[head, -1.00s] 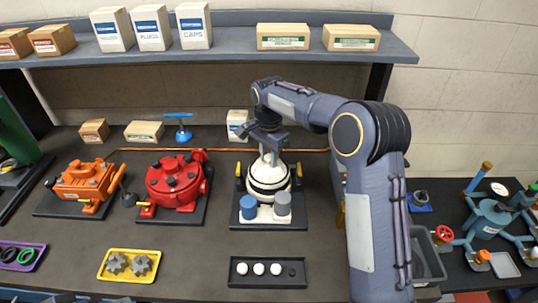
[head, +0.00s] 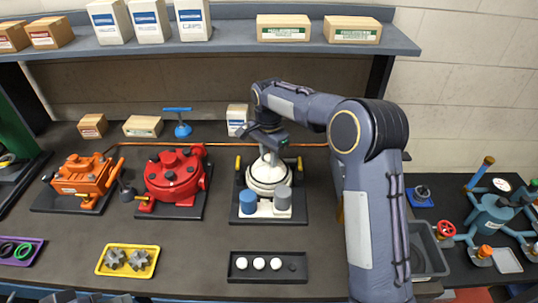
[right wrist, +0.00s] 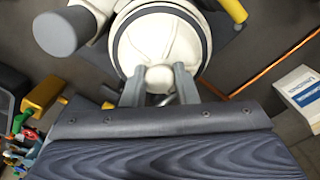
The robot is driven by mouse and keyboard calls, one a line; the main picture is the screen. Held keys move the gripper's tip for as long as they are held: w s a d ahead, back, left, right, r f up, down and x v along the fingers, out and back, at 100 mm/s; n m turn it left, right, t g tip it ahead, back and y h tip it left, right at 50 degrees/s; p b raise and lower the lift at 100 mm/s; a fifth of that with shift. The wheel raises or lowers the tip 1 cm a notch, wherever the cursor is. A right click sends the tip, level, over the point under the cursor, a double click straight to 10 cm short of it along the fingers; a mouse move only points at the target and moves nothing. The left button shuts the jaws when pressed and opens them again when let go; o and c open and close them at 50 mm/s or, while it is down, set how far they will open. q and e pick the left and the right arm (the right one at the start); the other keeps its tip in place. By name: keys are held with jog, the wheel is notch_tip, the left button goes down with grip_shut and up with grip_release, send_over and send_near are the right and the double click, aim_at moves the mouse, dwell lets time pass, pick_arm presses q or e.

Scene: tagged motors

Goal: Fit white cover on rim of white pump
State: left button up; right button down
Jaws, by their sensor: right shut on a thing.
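The white pump (head: 268,191) stands on a dark base plate at the middle of the bench. The white cover (head: 268,172) is a round, pale lid at the top of the pump. In the right wrist view the cover (right wrist: 140,42) has a round knob (right wrist: 159,78) on it. My right gripper (head: 266,151) comes from above and is shut on this knob, with one finger on each side. The cover is over the pump's rim, but I cannot tell whether it sits fully on it.
A blue cylinder (head: 248,202) and a grey cylinder (head: 283,197) stand at the pump's front. A red pump (head: 175,176) and an orange one (head: 84,180) are to the left. A black tray (head: 268,276) with white round parts lies in front. A shelf (head: 225,42) runs behind.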

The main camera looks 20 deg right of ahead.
jog(key=shift+f, duration=0.35)
jog(key=c, duration=1.1)
grip_release()
jog(key=shift+o, duration=0.2)
jog(key=shift+r, duration=0.1)
notch_tip(320, 180, up, 4)
jog(key=p, duration=0.3)
jog(key=shift+r+p, duration=0.65)
jog(key=shift+r, duration=0.3)
